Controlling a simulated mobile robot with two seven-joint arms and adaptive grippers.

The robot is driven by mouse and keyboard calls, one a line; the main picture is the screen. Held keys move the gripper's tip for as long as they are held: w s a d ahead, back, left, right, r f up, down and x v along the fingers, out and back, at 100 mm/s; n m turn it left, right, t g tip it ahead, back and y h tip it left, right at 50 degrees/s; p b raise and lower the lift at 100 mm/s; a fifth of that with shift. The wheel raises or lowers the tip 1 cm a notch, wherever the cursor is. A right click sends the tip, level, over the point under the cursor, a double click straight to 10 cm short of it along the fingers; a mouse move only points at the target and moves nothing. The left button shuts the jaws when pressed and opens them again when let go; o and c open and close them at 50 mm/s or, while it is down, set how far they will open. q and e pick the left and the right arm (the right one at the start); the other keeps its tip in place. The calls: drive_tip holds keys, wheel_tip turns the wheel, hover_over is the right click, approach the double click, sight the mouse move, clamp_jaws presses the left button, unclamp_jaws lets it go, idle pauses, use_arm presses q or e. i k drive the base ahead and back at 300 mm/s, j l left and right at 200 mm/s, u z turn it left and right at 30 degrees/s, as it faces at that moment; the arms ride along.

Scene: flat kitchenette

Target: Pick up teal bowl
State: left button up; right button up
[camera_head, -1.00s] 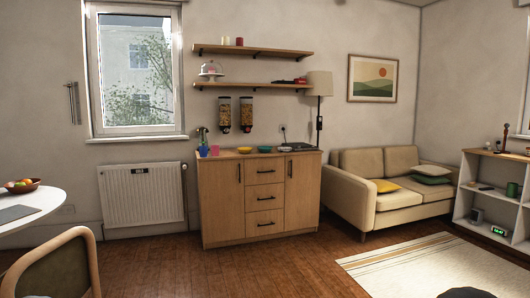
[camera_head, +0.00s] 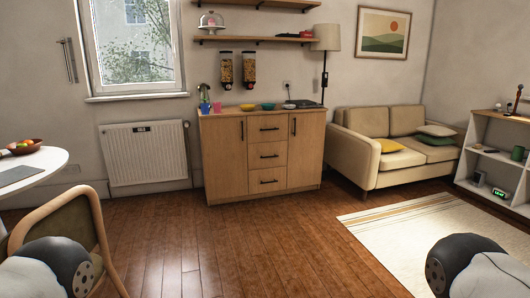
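The teal bowl (camera_head: 268,106) is small in view and sits on top of the wooden cabinet (camera_head: 223,160) against the back wall. A yellow bowl (camera_head: 247,107) stands to its left and a blue bowl (camera_head: 289,106) to its right. Neither of my grippers is in view. Only rounded parts of my own arms show at the two bottom corners, far from the cabinet.
Wooden floor (camera_head: 215,245) lies clear between me and the cabinet. A chair (camera_head: 82,215) and a white table (camera_head: 45,168) are at left. A striped rug (camera_head: 420,240), a sofa (camera_head: 365,160) and a white shelf (camera_head: 480,172) are at right. Pink and blue cups (camera_head: 217,107) stand near the bowls.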

sight(267, 107)
drive_tip(key=i+z, duration=0.1)
drive_tip(key=i, duration=2.2)
